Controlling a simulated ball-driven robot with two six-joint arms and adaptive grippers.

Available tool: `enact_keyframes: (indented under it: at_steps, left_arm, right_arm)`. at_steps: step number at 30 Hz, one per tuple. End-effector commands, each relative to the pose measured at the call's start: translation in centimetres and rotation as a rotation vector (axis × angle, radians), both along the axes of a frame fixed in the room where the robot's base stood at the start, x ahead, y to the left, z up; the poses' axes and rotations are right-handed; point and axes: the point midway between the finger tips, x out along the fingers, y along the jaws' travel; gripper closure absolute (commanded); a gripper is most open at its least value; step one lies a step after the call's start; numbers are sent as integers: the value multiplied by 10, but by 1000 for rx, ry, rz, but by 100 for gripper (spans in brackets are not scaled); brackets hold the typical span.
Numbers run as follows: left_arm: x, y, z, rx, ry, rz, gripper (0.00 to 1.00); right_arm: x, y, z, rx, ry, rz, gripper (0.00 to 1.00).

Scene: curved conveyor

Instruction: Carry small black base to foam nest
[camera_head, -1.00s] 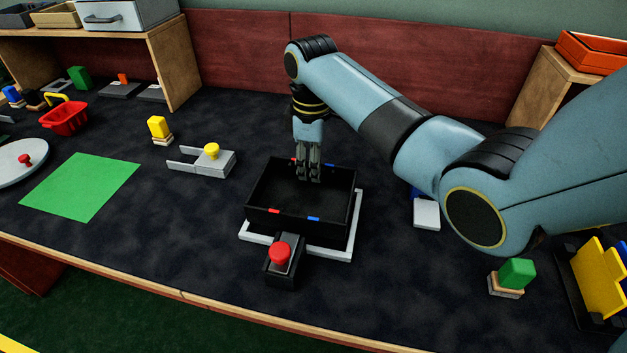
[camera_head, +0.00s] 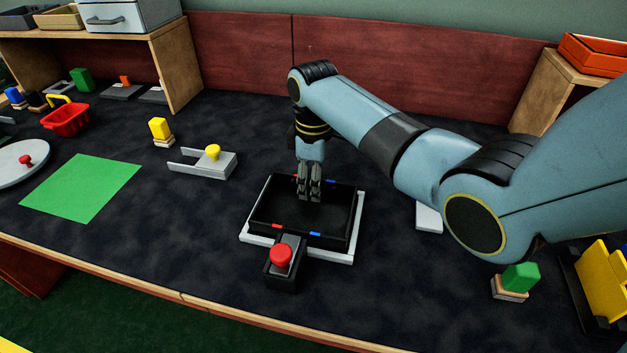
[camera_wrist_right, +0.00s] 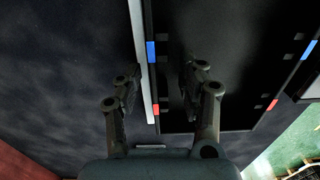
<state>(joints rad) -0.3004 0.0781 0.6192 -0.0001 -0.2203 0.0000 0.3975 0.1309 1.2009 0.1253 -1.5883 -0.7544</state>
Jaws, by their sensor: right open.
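The small black base (camera_head: 285,214) is a shallow open tray with red and blue marks on its rim. It sits low within the white foam nest (camera_head: 333,255), whose rim shows around it; whether it is fully seated I cannot tell. My right gripper (camera_head: 309,188) is over the base's far side, pointing down, its jaws open. In the right wrist view the open fingers (camera_wrist_right: 160,85) stand either side of the edge of the base (camera_wrist_right: 220,50), with the nest rim (camera_wrist_right: 138,50) beside it. My left gripper is out of view.
A black block with a red knob (camera_head: 281,254) stands against the nest's front. A grey forked piece with a yellow knob (camera_head: 213,152) lies to the left, with a green mat (camera_head: 80,187) beyond it. A green block (camera_head: 521,276) stands at right.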

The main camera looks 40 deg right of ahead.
Motion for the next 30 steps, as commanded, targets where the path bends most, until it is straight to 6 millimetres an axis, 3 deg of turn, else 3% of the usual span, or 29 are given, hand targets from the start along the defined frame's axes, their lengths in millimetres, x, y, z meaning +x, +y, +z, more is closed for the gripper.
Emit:
enact_keyframes:
  at_steps: [5,19,24,30]
  left_arm:
    - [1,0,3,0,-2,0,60]
    - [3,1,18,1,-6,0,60]
    - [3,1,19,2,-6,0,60]
    - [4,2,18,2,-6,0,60]
  right_arm:
    - [1,0,11,0,-1,0,60]
    - [2,-1,107,-1,-3,0,60]
    - [1,-1,120,0,0,-1,60]
    - [1,-1,122,0,0,-1,60]
